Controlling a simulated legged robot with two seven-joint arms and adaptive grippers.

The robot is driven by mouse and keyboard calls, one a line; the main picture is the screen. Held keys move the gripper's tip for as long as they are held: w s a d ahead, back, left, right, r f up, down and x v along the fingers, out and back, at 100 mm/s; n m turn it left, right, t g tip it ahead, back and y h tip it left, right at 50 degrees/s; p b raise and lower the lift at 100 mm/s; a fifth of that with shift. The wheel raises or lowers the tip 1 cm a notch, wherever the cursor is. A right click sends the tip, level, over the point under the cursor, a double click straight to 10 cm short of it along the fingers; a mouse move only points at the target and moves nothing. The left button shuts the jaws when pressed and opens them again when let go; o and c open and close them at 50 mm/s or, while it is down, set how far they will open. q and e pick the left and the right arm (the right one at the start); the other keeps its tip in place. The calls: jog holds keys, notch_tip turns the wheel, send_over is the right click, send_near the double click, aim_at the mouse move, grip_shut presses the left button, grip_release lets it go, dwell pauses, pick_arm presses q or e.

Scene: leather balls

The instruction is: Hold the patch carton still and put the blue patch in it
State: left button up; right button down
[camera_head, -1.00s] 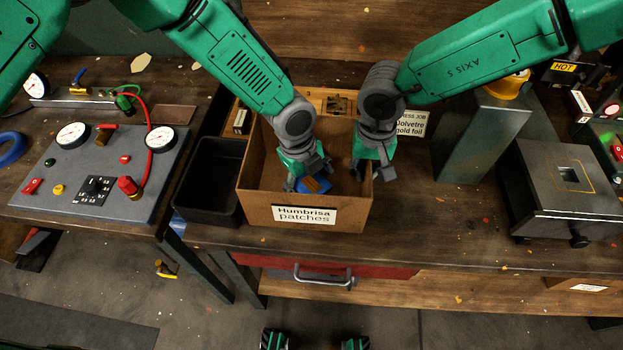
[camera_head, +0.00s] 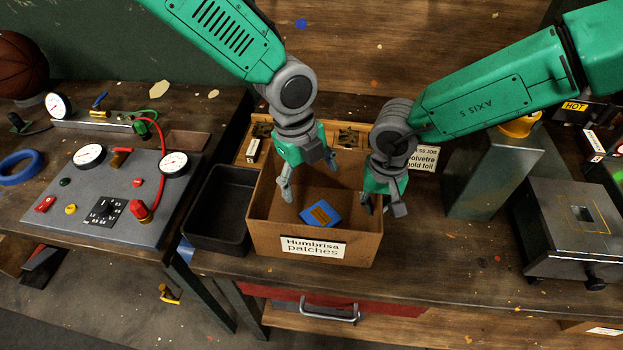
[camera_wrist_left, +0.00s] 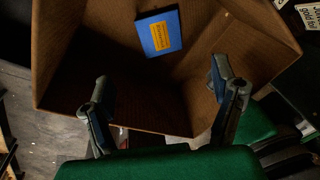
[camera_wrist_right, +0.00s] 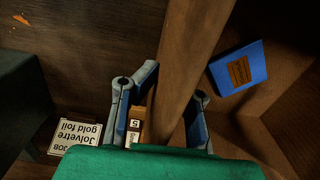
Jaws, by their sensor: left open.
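The patch carton (camera_head: 262,238) is an open brown box labelled "Humbrisa patches" on the bench. The blue patch (camera_head: 321,214), with an orange label, lies inside on the carton floor, and also shows in the left wrist view (camera_wrist_left: 171,22) and right wrist view (camera_wrist_right: 224,72). My left gripper (camera_head: 308,173) is open and empty, above the carton's back left part, apart from the patch. My right gripper (camera_head: 383,206) is at the carton's right wall, one finger on each side. In the right wrist view (camera_wrist_right: 172,100) it appears shut on that wall.
A black empty bin (camera_head: 217,212) stands left of the carton. A gauge panel (camera_head: 110,200) is further left. A grey metal post (camera_head: 492,180) and a grey press block (camera_head: 575,225) stand to the right. A "Jolvetre gold foil" sign (camera_head: 424,158) is behind my right gripper.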

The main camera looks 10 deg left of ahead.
jog(key=c, duration=1.6)
grip_release()
jog(key=shift+c, duration=0.2)
jog(key=shift+r, duration=0.15)
